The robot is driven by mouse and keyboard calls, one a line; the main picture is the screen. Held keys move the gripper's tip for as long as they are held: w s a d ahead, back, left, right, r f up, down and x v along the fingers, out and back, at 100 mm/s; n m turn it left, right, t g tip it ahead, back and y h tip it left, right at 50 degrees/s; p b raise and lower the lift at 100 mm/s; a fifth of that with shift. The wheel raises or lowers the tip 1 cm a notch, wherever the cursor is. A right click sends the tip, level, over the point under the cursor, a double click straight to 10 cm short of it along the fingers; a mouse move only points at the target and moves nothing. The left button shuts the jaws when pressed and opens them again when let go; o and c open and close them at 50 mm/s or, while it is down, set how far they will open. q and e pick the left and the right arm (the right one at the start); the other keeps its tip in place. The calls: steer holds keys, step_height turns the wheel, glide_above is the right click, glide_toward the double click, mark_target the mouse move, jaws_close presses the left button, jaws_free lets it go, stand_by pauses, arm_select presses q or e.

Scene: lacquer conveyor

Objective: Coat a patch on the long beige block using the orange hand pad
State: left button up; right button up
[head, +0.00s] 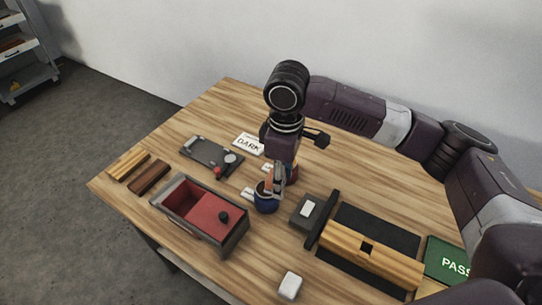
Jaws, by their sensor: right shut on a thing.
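The long beige block (395,267) lies on a black mat at the right front, with a small dark square on its top. My right gripper (275,187) points down near the table's middle, shut on a small orange item that looks like the orange hand pad (268,187). The pad is at the mouth of a blue pot (265,204); I cannot tell whether it dips inside. A reddish-brown pot (292,174) stands just behind, partly hidden by the gripper. My left gripper is not in view.
A red-lined open box (240,240) with a black knob stands left of the blue pot. A grey tray (211,155), a "DARK" card (248,144), two wood strips (148,178), a grey switch box (312,211), a white block (289,286) and a green "PASS" sign (446,261) surround it.

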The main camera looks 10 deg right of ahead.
steer(key=shift+w+a+f+n, duration=0.15)
steer(key=shift+w+f+n, duration=0.15)
steer(key=shift+w+n, duration=0.75)
steer(key=shift+w+a+f+n, duration=0.2)
steer(key=shift+w+f+n, duration=0.15)
steer(key=shift+w+n, duration=0.75)
steer(key=shift+w+a+f+n, duration=0.15)
steer(key=shift+w+f+n, duration=0.15)
steer(key=shift+w+n, duration=0.75)
step_height(320, 180, down, 5)
steer(key=b, duration=0.6)
steer(key=shift+s+r, duration=0.15)
steer(key=shift+r, duration=0.05)
steer(key=shift+f, duration=1.05)
steer(key=shift+r, duration=0.1)
step_height(320, 180, up, 7)
steer(key=p, duration=0.8)
steer(key=shift+p, duration=0.3)
